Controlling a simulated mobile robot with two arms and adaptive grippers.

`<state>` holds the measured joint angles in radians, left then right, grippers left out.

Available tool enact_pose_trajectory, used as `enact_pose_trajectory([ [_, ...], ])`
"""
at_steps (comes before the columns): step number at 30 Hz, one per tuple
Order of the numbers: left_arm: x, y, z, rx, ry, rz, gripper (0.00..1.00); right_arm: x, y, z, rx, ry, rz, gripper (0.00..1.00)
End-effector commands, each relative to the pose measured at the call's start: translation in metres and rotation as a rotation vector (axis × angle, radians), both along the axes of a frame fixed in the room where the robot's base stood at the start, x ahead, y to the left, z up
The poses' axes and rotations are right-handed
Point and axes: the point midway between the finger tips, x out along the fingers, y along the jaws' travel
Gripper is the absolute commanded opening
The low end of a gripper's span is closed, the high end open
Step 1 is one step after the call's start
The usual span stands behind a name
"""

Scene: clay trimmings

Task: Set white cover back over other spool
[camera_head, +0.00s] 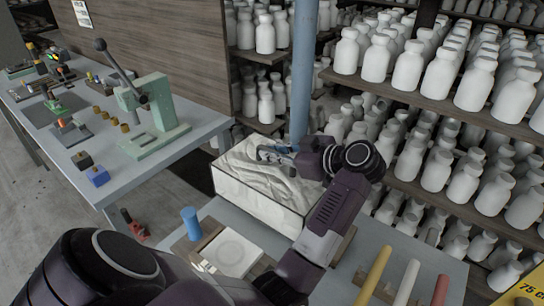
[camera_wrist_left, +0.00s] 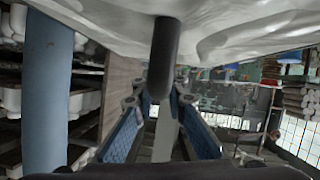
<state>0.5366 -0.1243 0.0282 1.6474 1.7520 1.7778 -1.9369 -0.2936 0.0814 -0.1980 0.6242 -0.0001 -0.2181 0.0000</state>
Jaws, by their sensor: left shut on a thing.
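A white wrinkled cover-like sheet (camera_head: 245,172) lies over the top of a pale box (camera_head: 262,207) on the near table. My left gripper (camera_head: 272,154) is above the sheet's far right part. In the left wrist view, the sheet (camera_wrist_left: 240,38) fills the top and a dark rod (camera_wrist_left: 163,60) stands between my left fingers (camera_wrist_left: 160,100). My left gripper is shut on this rod, whose far end is hard to make out. No spool can be named for sure; a blue cylinder (camera_head: 192,222) stands at the near table's left. My right gripper is out of view.
Yellow (camera_head: 375,273), white (camera_head: 406,283) and red (camera_head: 441,289) rods stand at right. A blue post (camera_head: 302,75) rises behind the box. Shelves of white bottles (camera_head: 440,72) stand behind.

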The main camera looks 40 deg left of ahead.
Motion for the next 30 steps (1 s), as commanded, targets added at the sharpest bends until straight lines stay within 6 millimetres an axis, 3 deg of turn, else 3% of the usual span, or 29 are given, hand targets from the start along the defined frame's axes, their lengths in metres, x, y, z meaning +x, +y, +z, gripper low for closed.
enact_pose_trajectory([
  [4,0.0000,0.0002,-0.0133,0.003,-0.001,0.000,0.00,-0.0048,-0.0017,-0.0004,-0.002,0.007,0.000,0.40],
  [14,0.0000,-0.0001,-0.0156,0.001,-0.001,0.000,0.00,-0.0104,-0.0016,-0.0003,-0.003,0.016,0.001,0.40],
  [15,0.0000,0.0000,-0.0160,0.001,-0.001,0.000,0.17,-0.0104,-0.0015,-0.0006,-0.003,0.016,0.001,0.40],
  [19,0.0000,-0.0001,-0.0159,0.001,-0.001,0.000,0.30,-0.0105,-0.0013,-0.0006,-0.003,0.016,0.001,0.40],
  [30,0.0004,-0.0012,-0.0125,0.000,-0.001,-0.001,0.30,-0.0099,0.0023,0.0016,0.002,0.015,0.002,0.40],
])
